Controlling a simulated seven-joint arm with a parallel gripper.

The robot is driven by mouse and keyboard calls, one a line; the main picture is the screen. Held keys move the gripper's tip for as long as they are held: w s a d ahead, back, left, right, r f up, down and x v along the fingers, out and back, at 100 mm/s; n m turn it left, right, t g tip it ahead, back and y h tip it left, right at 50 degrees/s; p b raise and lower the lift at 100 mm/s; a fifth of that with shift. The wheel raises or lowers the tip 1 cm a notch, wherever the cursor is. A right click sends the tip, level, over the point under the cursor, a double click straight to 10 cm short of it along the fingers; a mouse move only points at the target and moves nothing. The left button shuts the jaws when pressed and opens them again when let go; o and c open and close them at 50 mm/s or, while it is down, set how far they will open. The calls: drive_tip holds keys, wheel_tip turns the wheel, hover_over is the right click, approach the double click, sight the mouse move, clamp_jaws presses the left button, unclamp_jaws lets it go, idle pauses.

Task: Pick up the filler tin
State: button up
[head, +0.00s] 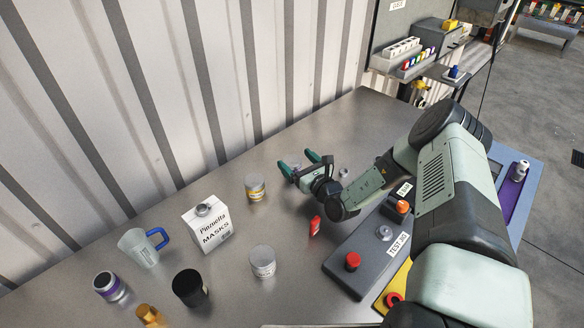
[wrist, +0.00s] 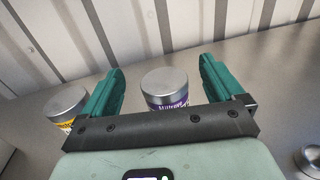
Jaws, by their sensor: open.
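My gripper (head: 298,163) is open, low over the far part of the metal bench. In the wrist view its green fingers (wrist: 161,68) stand either side of a silver-lidded tin with a purple label (wrist: 166,89). That tin is beyond the palm bar, which hides its lower part, and nothing is held. In the head view the gripper mostly hides it. A yellow-labelled tin (head: 255,187) stands left of the gripper, and also shows in the wrist view (wrist: 66,103). A white-labelled tin (head: 262,261) stands nearer. I cannot read which tin is filler.
A red item (head: 315,226) and a grey button panel (head: 370,251) are nearer. A corrugated wall (head: 200,80) rises behind.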

sight(289, 157)
drive_tip(key=shift+f, duration=1.25)
drive_tip(key=x, duration=0.5)
drive_tip(key=shift+r, duration=0.2)
drive_tip(key=c, duration=1.1)
